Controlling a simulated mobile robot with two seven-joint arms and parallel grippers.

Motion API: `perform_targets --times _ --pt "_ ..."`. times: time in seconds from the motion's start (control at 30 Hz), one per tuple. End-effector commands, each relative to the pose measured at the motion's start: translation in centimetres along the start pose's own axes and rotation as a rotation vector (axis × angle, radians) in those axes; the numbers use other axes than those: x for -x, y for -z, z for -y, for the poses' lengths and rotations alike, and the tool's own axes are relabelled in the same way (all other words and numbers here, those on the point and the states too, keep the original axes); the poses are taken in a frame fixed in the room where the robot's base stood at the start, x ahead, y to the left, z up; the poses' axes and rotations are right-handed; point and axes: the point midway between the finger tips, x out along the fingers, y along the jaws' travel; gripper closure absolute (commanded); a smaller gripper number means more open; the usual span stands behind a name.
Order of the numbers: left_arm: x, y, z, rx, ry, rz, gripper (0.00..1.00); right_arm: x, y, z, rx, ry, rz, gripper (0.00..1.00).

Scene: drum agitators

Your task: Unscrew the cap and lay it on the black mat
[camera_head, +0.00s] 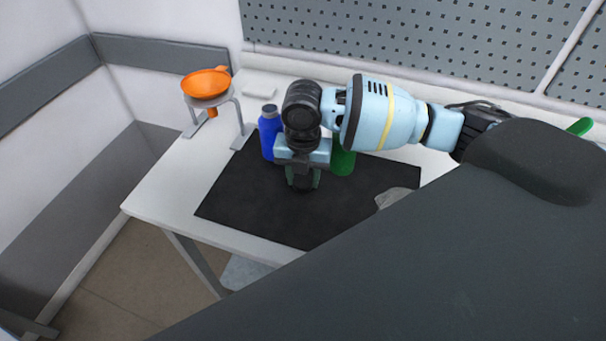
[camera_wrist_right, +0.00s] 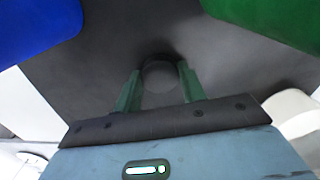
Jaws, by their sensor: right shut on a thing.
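My right gripper (camera_head: 302,188) points down over the black mat (camera_head: 245,205). In the right wrist view its two green fingers (camera_wrist_right: 160,88) are shut on a dark round cap (camera_wrist_right: 160,74), which is hard to tell from the mat behind it. The cap is low, close above or on the mat; I cannot tell if it touches. A blue bottle (camera_head: 268,132) stands upright just left of my right gripper, partly behind it. A green bottle (camera_head: 343,160) stands on the other side, mostly hidden by my right arm. My left gripper is not in view.
An orange funnel (camera_head: 205,82) sits in a grey stand (camera_head: 238,118) at the table's back left. A small white block (camera_head: 260,90) lies behind the blue bottle. A grey crumpled thing (camera_head: 392,197) lies at the mat's right side. The mat's front left is clear.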

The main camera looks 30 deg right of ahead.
Motion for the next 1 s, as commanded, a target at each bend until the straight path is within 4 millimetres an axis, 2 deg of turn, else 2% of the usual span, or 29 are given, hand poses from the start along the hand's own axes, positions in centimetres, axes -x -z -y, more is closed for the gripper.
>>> perform_targets --times 0.13,0.17,0.3,0.67,0.77,1.0 --pt "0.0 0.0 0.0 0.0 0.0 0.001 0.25 -0.4 0.0 0.0 0.0 0.0 -0.001 0.87" --pt "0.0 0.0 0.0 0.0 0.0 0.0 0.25 -0.3 0.0 0.0 0.0 0.0 0.0 0.56" --pt "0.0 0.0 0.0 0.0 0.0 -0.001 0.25 -0.3 0.0 0.0 0.0 0.0 0.0 0.38" --pt "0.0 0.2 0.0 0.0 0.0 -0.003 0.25 0.2 0.0 0.0 0.0 -0.001 0.001 0.38" --pt "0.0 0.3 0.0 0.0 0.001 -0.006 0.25 1.2 0.0 -0.1 0.0 -0.004 0.001 0.38" --pt "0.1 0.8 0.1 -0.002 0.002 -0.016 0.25 5.9 0.0 -0.1 0.0 -0.005 0.003 0.38"
